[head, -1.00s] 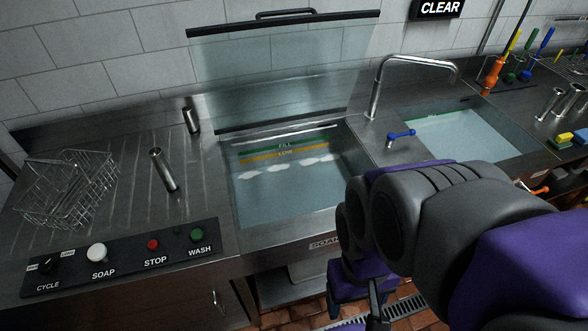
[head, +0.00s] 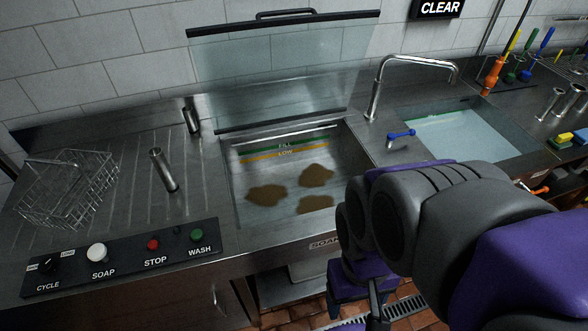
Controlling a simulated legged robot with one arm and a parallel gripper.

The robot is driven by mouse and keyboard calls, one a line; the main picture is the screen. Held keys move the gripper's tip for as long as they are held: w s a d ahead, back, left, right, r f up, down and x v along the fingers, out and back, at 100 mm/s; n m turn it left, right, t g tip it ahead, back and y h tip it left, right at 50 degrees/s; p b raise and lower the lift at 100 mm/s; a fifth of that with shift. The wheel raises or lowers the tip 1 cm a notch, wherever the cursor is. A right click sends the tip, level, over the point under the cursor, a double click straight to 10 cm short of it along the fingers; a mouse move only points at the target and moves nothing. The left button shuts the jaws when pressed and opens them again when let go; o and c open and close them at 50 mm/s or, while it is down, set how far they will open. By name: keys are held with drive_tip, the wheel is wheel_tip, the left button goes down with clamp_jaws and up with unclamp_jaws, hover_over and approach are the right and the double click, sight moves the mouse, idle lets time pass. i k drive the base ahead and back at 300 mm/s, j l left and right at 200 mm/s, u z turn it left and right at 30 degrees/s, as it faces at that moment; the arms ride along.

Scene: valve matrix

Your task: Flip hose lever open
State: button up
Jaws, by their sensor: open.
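An orange lever (head: 535,188) shows at the front edge of the right basin, partly hidden behind my arm. I cannot tell its exact position. An orange-handled sprayer (head: 493,76) hangs upright at the back right, behind the right basin. A blue tap lever (head: 401,134) sits beside the base of the curved metal faucet. My arm, grey and purple, fills the lower right and bends down at the picture's middle. My gripper does not show clearly in the head view.
The left basin (head: 240,190) holds brown patches, with a glass lid raised behind it. The right basin (head: 470,140) holds water. A control panel (head: 125,257), wire basket (head: 65,190) and metal post (head: 163,170) stand left. Coloured brushes (head: 530,55) hang back right.

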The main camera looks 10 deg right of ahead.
sight(545, 189)
drive_tip(key=z, duration=2.1)
drive_tip(key=i+l+u, duration=0.15)
drive_tip(key=i+l, duration=0.15)
drive_tip(key=i, duration=0.35)
drive_tip(key=i+l+u, duration=0.2)
drive_tip(key=i+l, duration=0.2)
drive_tip(key=i, duration=0.2)
drive_tip(key=i+l+u, duration=0.15)
drive_tip(key=i+l, duration=0.35)
drive_tip(key=i, duration=0.1)
